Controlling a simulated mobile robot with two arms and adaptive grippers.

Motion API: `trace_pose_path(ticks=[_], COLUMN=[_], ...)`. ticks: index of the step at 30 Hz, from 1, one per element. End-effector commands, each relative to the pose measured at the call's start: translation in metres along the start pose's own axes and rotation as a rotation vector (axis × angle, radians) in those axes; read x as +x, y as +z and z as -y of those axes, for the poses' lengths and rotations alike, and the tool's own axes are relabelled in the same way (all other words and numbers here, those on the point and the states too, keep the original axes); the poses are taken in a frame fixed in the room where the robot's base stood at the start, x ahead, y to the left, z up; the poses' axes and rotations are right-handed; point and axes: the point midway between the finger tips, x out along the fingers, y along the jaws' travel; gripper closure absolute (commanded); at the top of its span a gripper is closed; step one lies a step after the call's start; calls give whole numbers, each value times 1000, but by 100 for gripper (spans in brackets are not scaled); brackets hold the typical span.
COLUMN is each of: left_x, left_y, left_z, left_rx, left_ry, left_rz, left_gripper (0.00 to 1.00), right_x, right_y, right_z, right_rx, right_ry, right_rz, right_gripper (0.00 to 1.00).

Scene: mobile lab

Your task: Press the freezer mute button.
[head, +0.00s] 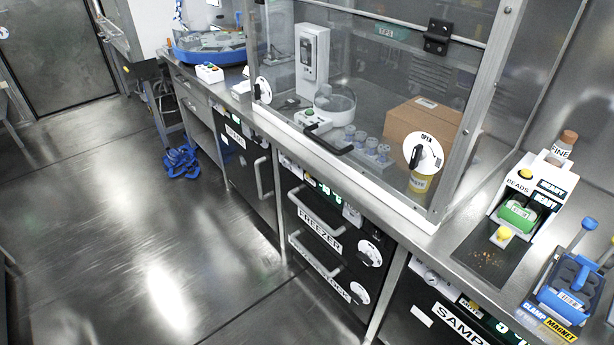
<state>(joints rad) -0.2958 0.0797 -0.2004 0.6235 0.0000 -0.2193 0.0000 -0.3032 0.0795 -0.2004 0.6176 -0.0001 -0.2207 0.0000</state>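The freezer (330,262) is a black under-counter unit with a white FREEZER label (320,222) and bar handles, below the glass enclosure in the head view. A narrow control strip (318,188) with small white and green-lit parts runs along its top edge. The mute button is too small to tell apart on this strip. Neither of my grippers is in view.
A glass enclosure (375,75) with a dial stands on the steel counter above. A black cabinet with a bar handle (264,179) is left of the freezer, and a SAMPLE unit (460,325) is right. A blue coil (181,163) lies on the floor. The floor (130,230) in front is clear.

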Motion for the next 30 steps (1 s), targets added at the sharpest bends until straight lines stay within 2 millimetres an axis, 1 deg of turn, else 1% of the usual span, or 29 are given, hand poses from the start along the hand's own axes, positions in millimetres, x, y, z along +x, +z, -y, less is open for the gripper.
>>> trace_pose_path(ticks=[1,5,6,8,30], left_x=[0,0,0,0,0], left_y=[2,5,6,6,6], left_z=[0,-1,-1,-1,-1], left_rx=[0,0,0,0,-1], left_ry=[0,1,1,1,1], left_rz=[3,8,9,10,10], left_gripper=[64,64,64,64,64], right_x=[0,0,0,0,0], right_y=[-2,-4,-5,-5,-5], right_z=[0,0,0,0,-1], right_rx=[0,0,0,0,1], right_ry=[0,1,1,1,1], right_rz=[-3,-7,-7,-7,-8], right_gripper=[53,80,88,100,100])
